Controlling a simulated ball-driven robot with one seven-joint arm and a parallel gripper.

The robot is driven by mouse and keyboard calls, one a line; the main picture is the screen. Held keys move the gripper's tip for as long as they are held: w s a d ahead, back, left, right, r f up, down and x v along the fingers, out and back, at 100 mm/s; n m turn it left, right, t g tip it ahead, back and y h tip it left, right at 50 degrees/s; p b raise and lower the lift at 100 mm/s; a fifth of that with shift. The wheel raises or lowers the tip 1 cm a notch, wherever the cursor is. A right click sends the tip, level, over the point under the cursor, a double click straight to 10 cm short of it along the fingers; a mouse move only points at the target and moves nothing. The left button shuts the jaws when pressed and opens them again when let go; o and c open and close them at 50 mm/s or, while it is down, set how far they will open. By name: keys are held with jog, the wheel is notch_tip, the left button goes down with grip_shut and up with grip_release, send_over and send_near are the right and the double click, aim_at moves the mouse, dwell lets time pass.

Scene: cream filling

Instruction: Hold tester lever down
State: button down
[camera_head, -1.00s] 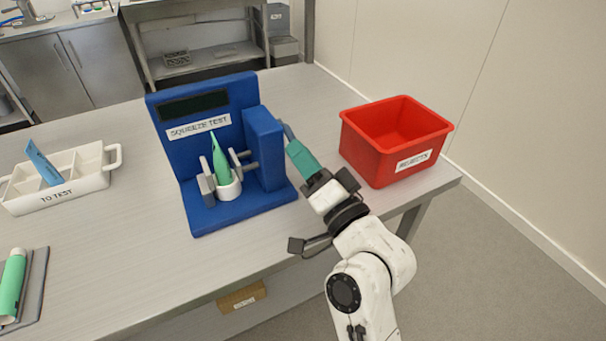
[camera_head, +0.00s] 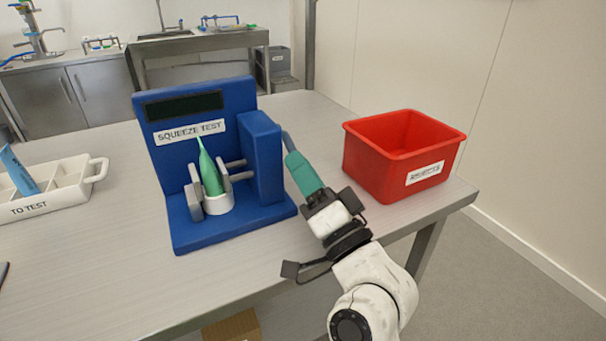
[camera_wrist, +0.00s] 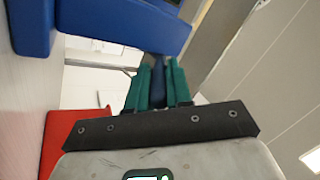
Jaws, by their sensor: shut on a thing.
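The blue squeeze tester (camera_head: 262,160) stands on the table with a dark, blank display. A green tube (camera_head: 209,172) stands nozzle up in its white cup (camera_head: 218,204), between grey squeeze pads (camera_head: 194,200). The grey-blue tester lever (camera_head: 287,141) sticks out at the tester's right side. My gripper (camera_head: 293,158), with teal fingers, is shut on the lever. In the wrist view the dark lever (camera_wrist: 160,75) runs between the two teal fingers, and its lower part is hidden by them.
A red rejects bin (camera_head: 385,170) stands close to the right of my gripper, near the table's right edge. A white "TO TEST" tray (camera_head: 45,207) with a blue tube (camera_head: 18,172) is at the left.

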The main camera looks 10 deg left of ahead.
jog(key=shift+d, duration=0.1)
jog(key=c, duration=1)
grip_release()
jog(key=shift+c, duration=0.2)
jog(key=b+v, duration=0.2)
jog(key=v, duration=0.8)
jog(key=shift+s+d+f, duration=0.25)
